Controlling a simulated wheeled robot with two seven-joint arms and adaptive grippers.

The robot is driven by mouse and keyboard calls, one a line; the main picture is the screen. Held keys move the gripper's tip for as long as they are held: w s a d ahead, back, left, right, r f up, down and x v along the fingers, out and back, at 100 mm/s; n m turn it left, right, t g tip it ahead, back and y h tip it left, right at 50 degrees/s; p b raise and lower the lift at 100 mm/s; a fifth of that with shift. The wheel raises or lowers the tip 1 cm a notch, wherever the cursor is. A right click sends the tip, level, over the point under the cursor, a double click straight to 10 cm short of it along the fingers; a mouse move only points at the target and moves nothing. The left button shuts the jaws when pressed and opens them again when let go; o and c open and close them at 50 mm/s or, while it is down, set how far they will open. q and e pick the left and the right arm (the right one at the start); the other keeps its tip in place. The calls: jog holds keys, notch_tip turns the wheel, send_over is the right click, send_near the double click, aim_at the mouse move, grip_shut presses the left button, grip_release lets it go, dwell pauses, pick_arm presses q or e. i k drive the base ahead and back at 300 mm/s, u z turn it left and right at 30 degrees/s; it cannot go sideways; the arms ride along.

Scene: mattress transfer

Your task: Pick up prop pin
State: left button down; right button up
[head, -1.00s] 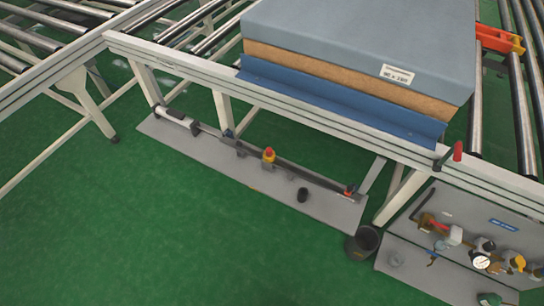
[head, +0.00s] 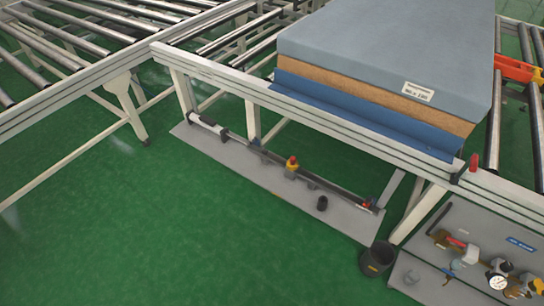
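No part is plainly labelled as the prop pin. A small red-handled part (head: 474,162) stands upright at the front rail of the roller conveyor, right of the mattress corner; it may be the pin, but I cannot tell. A long dark bar (head: 318,185) with a white cylinder end (head: 207,124) lies along a grey floor plate (head: 235,167) under the conveyor. A yellow part with a red top (head: 292,167) stands beside the bar, and a small red piece (head: 366,204) is at its right end. Neither gripper shows.
A grey-blue mattress (head: 390,45) with a tan side lies on the conveyor above a blue sheet (head: 360,112). A black bin (head: 380,258) stands between the floor plate and a panel of valves and a gauge (head: 497,282). The green floor (head: 190,230) at front left is clear.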

aim_at(294, 159)
jog(key=u, duration=0.4)
jog(key=i, duration=1.35)
jog(key=u, duration=0.05)
